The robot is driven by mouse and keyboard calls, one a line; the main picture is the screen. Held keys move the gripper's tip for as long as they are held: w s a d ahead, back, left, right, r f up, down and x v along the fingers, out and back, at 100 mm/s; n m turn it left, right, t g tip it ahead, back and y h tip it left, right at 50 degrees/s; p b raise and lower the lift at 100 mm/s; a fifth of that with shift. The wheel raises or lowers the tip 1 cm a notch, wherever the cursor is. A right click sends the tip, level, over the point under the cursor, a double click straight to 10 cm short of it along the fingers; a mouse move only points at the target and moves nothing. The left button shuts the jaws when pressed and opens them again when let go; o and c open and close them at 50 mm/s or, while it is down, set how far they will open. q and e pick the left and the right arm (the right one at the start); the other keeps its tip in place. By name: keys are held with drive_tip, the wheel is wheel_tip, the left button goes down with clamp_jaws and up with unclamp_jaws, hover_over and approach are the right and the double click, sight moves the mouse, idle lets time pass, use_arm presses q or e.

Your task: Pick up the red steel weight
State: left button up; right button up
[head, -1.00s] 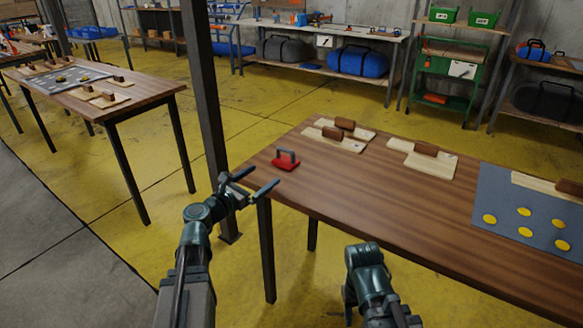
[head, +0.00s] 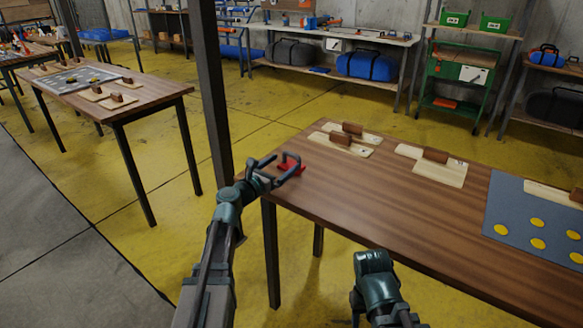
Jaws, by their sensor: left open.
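The red steel weight (head: 293,169) sits near the left end of the wooden table (head: 400,215), with a grey handle on top. My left gripper (head: 288,163) is open, its two fingers reaching toward the weight and overlapping it in the head view. The fingers partly hide the weight, and I cannot tell whether they touch it or straddle the handle. My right gripper (head: 357,303) is low in front of the table's near edge, apart from the weight. Its jaws are mostly hidden.
Light wooden boards with brown blocks (head: 350,138) lie further back on the table, and another pair (head: 435,163) to their right. A grey sheet with yellow discs (head: 535,222) lies at the right. A dark post (head: 212,90) stands left of the table.

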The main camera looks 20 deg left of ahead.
sight(292, 156)
use_arm(q)
drive_tip(key=shift+x, duration=2.75)
drive_tip(key=shift+s+a, duration=0.1)
clamp_jaws()
